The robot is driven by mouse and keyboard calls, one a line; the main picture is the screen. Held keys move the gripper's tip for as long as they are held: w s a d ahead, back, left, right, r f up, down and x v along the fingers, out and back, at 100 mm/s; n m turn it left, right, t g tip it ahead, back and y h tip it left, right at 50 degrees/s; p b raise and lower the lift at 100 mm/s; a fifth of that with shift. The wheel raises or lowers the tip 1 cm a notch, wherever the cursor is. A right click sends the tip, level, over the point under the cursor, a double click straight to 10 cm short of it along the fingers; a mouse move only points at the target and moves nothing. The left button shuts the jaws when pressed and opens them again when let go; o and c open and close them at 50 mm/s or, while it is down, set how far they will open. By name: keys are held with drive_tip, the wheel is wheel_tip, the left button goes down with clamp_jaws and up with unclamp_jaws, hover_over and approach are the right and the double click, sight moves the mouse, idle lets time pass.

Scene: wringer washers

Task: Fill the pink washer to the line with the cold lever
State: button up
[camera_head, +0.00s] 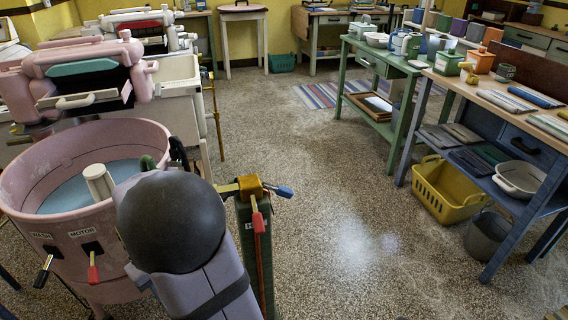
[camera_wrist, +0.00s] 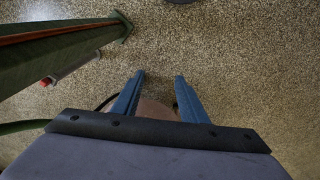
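The pink washer (camera_head: 35,180) stands at the left in the head view. Pale blue water (camera_head: 75,195) lies in its tub around a cream agitator (camera_head: 98,182). I cannot make out a fill line. A green post (camera_head: 254,262) to its right carries a brass valve block, a lever with a blue handle (camera_head: 285,191) pointing right, and a red-handled lever (camera_head: 258,222) hanging down. The blue one looks like the cold lever. My gripper (camera_wrist: 160,76) is open and empty above the floor in the wrist view; my arm hides it in the head view.
Below the tub rim are a black-handled lever (camera_head: 42,272) and a red-handled MOTOR lever (camera_head: 93,272). A pink wringer (camera_head: 85,70) stands above the tub. The post (camera_wrist: 60,55) also shows upper left in the wrist view. Open floor lies to its right, before the workbenches.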

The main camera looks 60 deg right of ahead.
drive_tip(key=w+d+r+m+p, duration=0.1)
drive_tip(key=w+d+r+p, duration=0.1)
drive_tip(key=d+r+p, duration=0.55)
drive_tip(key=w+d+r+m+p, duration=0.1)
drive_tip(key=d+r+p, duration=0.3)
drive_tip(key=r+p, duration=0.65)
drive_tip(key=s+d+r+n+h, duration=0.2)
drive_tip(key=d+n, duration=0.2)
drive_tip(key=d, duration=0.7)
drive_tip(key=s+d+r+n+h, duration=0.2)
drive_tip(key=d+n, duration=0.1)
drive_tip(key=d, duration=0.8)
drive_tip(key=n+g+y+b, duration=0.1)
drive_tip(key=n+g+b, duration=0.1)
drive_tip(key=n+g, duration=0.3)
hover_over(284, 187)
drive_tip(key=w+a, duration=0.2)
drive_tip(key=shift+n+t, duration=0.5)
drive_tip(key=shift+t, duration=0.1)
wheel_tip(284, 187, down, 6)
drive_tip(key=shift+f, duration=0.15)
drive_tip(key=shift+s+f, duration=0.15)
drive_tip(key=shift+s, duration=0.05)
drive_tip(key=shift+p+x, duration=0.5)
drive_tip(key=shift+x, duration=2.95)
drive_tip(key=shift+a, duration=0.1)
clamp_jaws()
